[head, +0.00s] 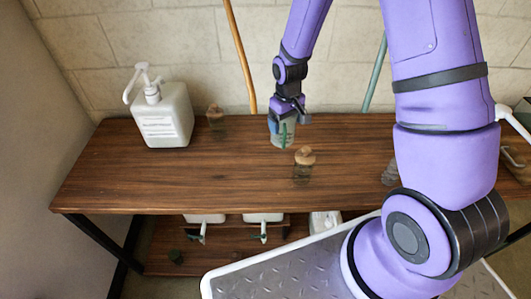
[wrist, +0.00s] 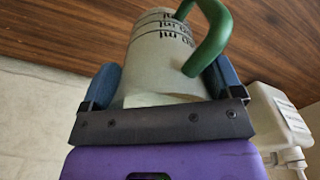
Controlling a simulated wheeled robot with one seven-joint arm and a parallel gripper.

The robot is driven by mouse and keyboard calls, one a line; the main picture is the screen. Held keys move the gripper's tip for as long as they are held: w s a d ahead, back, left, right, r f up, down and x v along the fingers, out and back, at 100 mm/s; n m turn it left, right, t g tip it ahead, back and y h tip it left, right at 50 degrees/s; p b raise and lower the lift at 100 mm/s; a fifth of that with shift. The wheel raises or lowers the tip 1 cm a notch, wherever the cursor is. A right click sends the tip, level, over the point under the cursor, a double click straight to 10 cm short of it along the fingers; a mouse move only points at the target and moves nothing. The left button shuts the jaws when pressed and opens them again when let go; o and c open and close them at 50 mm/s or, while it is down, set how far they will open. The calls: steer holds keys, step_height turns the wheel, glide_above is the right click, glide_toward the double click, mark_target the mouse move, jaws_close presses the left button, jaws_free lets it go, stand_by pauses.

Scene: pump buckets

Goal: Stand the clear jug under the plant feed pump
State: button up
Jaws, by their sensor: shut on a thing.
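My gripper (head: 288,108) is shut on the clear jug (head: 280,136) near the back of the wooden table. The jug has a green handle and dark measuring marks. In the wrist view the jug (wrist: 158,55) sits between the two blue fingers of my gripper (wrist: 160,85), with its handle to the right. I cannot tell whether its base touches the table. A white pump bottle (head: 170,118) stands at the table's back left, apart from the jug; its label is too small to read. A white pump bottle also shows in the wrist view (wrist: 280,118).
Stoppered glass bottles stand on the table (head: 120,180): one behind left (head: 215,119), one in front of the jug (head: 303,168). A white spout (head: 513,122) shows at right, mostly hidden by my arm. White containers (head: 263,218) sit on the lower shelf. Front left is clear.

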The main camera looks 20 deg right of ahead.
steer(key=shift+s+r, duration=0.1)
steer(key=shift+s, duration=0.15)
steer(key=shift+d+f, duration=0.1)
steer(key=shift+f, duration=4.65)
steer(key=shift+f, duration=0.15)
steer(key=o, duration=0.7)
steer(key=shift+o, duration=0.2)
